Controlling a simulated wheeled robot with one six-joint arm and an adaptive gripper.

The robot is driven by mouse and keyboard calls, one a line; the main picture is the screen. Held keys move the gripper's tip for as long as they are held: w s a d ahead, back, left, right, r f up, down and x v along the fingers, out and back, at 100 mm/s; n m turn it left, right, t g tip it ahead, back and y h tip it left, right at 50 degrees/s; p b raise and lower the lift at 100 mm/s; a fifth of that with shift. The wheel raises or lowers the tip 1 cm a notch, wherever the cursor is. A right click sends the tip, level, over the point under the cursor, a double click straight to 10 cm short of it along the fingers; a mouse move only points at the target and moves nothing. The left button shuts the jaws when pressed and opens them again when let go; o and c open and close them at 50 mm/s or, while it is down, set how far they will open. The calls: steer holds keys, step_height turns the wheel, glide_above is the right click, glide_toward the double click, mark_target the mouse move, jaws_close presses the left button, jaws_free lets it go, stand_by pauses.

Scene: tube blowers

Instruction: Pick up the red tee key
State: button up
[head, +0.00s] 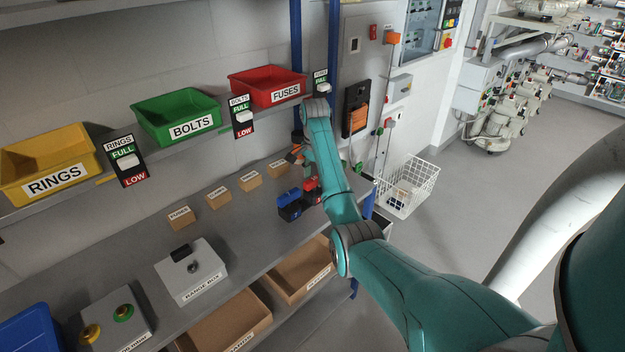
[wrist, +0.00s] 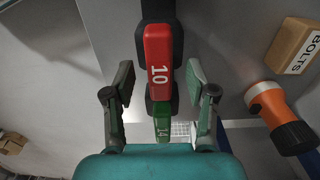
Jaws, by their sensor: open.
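The red tee key (wrist: 158,62), its handle marked 10, is in the middle of the wrist view. My gripper (wrist: 158,88) is open, with one finger to each side of the red handle in the picture. Gaps show on both sides, and neither finger visibly touches it. I cannot tell how far the fingertips are from it in depth. A green handle marked 14 (wrist: 162,122) lies just below it in the picture, with dark parts behind both. In the head view my arm hides most of my gripper and that spot.
An orange and black torch (wrist: 280,115) and a box marked BOLTS (wrist: 296,46) are to the right in the wrist view. The bench also holds blue and black (head: 290,204) and red and black (head: 313,190) items and a grey box (head: 192,270). A wire basket (head: 408,185) hangs beyond.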

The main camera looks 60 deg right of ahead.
steer(key=shift+f, duration=0.75)
steer(key=shift+f, duration=0.25)
jaws_close()
